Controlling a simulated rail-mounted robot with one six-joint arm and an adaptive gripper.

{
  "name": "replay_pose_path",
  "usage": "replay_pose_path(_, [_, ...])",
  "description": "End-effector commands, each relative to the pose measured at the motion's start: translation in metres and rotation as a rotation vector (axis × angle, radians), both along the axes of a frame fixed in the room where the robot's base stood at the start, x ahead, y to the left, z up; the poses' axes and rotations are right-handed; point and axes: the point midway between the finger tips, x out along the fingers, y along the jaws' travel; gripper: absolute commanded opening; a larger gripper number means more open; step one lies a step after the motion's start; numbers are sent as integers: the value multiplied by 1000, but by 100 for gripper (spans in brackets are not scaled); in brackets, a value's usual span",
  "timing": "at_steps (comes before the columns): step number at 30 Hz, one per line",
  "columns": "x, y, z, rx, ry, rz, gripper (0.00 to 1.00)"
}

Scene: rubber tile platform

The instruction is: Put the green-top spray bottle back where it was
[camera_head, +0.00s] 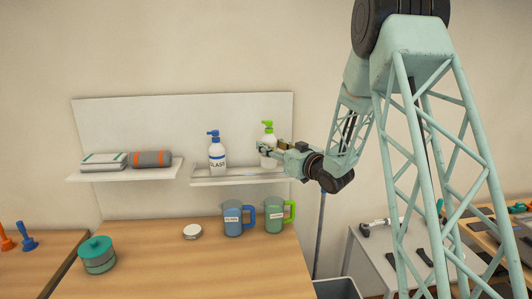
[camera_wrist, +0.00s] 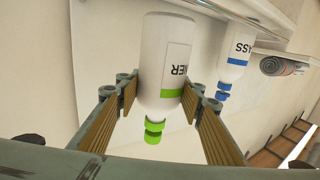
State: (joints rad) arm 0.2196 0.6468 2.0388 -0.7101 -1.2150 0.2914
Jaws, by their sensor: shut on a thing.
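The green-top spray bottle (camera_head: 268,148) is white with a green spray head. It stands upright at the right part of the right wall shelf (camera_head: 238,179), partly hidden by my gripper (camera_head: 268,150). In the wrist view the bottle (camera_wrist: 163,70) lies between the two fingers of my gripper (camera_wrist: 160,105), its label partly readable. My gripper is shut on the bottle's body. The head view does not show clearly whether the bottle's base touches the shelf.
A blue-top spray bottle (camera_head: 217,153) stands to the left on the same shelf. A grey roll (camera_head: 150,159) lies on the left shelf. Below are a blue mug (camera_head: 232,219) and a green mug (camera_head: 274,219) on the wooden table (camera_head: 180,270).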

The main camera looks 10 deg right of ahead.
Motion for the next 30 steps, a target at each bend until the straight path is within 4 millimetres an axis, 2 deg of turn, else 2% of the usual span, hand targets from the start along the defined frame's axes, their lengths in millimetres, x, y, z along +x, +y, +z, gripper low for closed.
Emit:
replay_pose_path(6, [19, 4, -1, 0, -2, 1, 16])
replay_pose_path(19, [22, 4, -1, 0, -1, 1, 16])
replay_pose_path(24, [31, 6, -2, 0, -2, 1, 16])
replay_pose_path(30, [30, 6, -25, 1, 0, 1, 16])
